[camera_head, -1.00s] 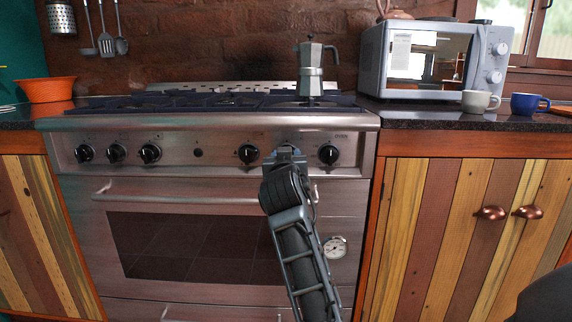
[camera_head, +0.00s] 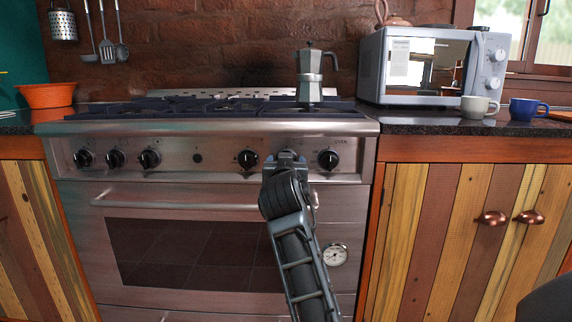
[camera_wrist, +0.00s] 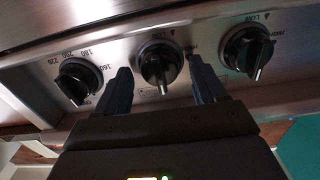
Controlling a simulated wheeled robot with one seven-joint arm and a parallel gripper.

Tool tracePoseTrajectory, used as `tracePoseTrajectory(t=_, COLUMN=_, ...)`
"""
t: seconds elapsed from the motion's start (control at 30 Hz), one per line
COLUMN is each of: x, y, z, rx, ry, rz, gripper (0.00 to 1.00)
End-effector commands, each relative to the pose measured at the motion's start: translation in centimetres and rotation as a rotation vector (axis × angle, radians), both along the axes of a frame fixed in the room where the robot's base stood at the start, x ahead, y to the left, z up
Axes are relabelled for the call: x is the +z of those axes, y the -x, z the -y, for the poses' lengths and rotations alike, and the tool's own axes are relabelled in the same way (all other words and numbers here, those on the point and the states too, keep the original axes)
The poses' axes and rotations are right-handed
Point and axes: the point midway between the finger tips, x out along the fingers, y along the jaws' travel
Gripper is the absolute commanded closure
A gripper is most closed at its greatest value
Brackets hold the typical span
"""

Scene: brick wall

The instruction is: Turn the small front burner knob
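A black burner knob (camera_wrist: 159,66) on the steel stove front sits between the two fingers of my gripper (camera_wrist: 160,85) in the wrist view. The fingers are spread, one on each side, with a visible gap to the knob. In the head view my gripper (camera_head: 287,157) is at the control panel and hides most of this knob. Beside it are a black knob (camera_head: 248,159) on the left and the oven knob (camera_head: 329,159) on the right. The oven knob, with temperature numbers, also shows in the wrist view (camera_wrist: 77,82), at the left.
Several more knobs sit further left on the panel. The oven door handle (camera_head: 180,201) runs below. A moka pot (camera_head: 309,75) stands on the stove top. A microwave (camera_head: 430,67), a white cup (camera_head: 479,106) and a blue cup (camera_head: 528,108) are on the right counter.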

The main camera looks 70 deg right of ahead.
Motion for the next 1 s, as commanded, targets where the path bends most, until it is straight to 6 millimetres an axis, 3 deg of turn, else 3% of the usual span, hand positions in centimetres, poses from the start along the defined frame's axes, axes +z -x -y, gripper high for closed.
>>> tracePoseTrajectory(t=0.27, x=0.1, y=0.1, z=-0.3, rx=0.001, ry=0.002, rz=0.0, gripper=0.3)
tracePoseTrajectory(t=0.7, x=0.1, y=2.5, z=-6.1, rx=0.001, ry=0.002, rz=-0.001, gripper=0.3)
tracePoseTrajectory(t=1.0, x=0.0, y=3.0, z=-7.3, rx=0.0, ry=0.001, rz=0.0, gripper=0.3)
